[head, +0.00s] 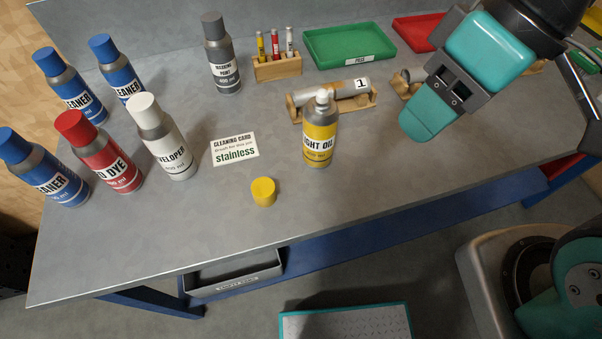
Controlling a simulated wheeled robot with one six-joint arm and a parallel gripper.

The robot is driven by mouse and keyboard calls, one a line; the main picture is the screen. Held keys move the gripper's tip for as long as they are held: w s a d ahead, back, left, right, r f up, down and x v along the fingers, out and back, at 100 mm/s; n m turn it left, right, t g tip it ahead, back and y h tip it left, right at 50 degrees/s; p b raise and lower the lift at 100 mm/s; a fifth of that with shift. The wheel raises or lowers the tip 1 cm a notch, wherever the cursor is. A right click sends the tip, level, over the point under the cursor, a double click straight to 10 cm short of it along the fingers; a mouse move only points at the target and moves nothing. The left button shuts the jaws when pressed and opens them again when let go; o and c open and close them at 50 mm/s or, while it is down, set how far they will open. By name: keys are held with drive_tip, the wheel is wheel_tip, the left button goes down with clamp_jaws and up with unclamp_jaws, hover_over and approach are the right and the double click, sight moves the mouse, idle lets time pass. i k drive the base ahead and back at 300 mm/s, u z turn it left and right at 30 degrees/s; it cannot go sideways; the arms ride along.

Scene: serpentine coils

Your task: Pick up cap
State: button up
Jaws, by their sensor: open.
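The yellow cap (263,192) lies on the grey workbench (340,210), near its front edge and apart from other things. A yellow and grey can labelled light oil (320,130) stands upright behind and to the right of the cap, with its white nozzle uncovered. My gripper (428,118) is above the right part of the bench, to the right of the can and well away from the cap. It is open, and nothing shows in it. One finger shows clearly; the other is hard to make out.
Several spray cans stand at the left, including the red dye can (101,152) and developer can (162,140). A cleaning card (235,149) lies behind the cap. A wooden cradle (362,104) holds a tube. A green tray (350,45) is at the back. Bench around the cap is clear.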

sight(263, 188)
drive_tip(key=z, duration=1.75)
drive_tip(key=k, duration=1.35)
drive_tip(key=u, duration=1.5)
drive_tip(key=i, duration=0.5)
drive_tip(key=u, duration=0.05)
